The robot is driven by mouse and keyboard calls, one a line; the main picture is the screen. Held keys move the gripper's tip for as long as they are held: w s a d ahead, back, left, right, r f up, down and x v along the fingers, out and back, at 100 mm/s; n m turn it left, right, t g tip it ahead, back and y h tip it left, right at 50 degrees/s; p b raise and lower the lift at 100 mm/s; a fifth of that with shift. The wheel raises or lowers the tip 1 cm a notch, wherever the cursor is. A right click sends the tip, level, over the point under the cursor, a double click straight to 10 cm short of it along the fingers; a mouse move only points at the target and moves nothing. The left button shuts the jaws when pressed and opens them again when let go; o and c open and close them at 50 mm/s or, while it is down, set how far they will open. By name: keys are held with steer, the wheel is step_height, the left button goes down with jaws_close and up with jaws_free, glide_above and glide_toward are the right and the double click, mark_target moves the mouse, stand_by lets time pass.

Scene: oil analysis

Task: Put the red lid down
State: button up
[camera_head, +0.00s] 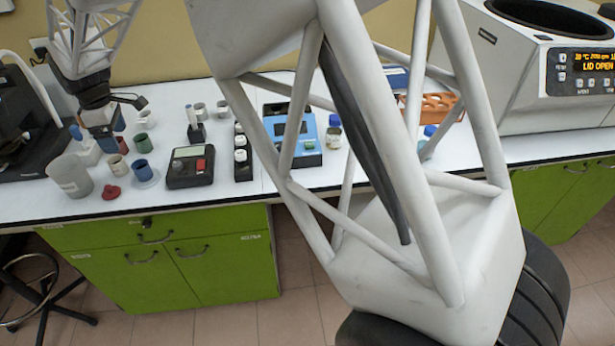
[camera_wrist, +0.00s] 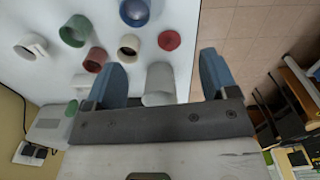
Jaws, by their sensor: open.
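The red lid (camera_head: 111,191) lies on the white bench top close to its front edge. It also shows in the wrist view (camera_wrist: 169,40), apart from my fingers. My gripper (camera_wrist: 162,78) is open, with its two blue fingers spread and nothing gripped. In the head view my gripper (camera_head: 104,138) hangs above the cups, behind the lid. A grey beaker (camera_head: 70,176) stands left of the lid; in the wrist view the beaker (camera_wrist: 159,84) shows in the gap between the fingers, but I cannot tell how far below them it is.
The bench's front edge is close to the lid.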

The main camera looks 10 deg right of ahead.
steer(key=s+d+r+m, duration=0.3)
steer(key=d+r, duration=0.1)
steer(key=d, duration=0.7)
steer(key=s+d+r+m+t, duration=0.1)
steer(key=s+d+r+m, duration=0.2)
steer(key=d, duration=0.9)
steer(key=s+d+r+m, duration=0.3)
steer(key=s+d+r, duration=0.1)
steer(key=d, duration=0.7)
steer(key=s+d+f+m, duration=0.2)
steer(key=s+d+m, duration=0.3)
steer(key=s+d, duration=0.5)
steer(key=s+d+f+m+t, duration=0.1)
steer(key=s+d+m, duration=0.4)
steer(key=s+d, duration=0.5)
steer(key=s, duration=0.3)
steer(key=shift+s+d+f, duration=0.2)
steer(key=shift+d+f, duration=0.15)
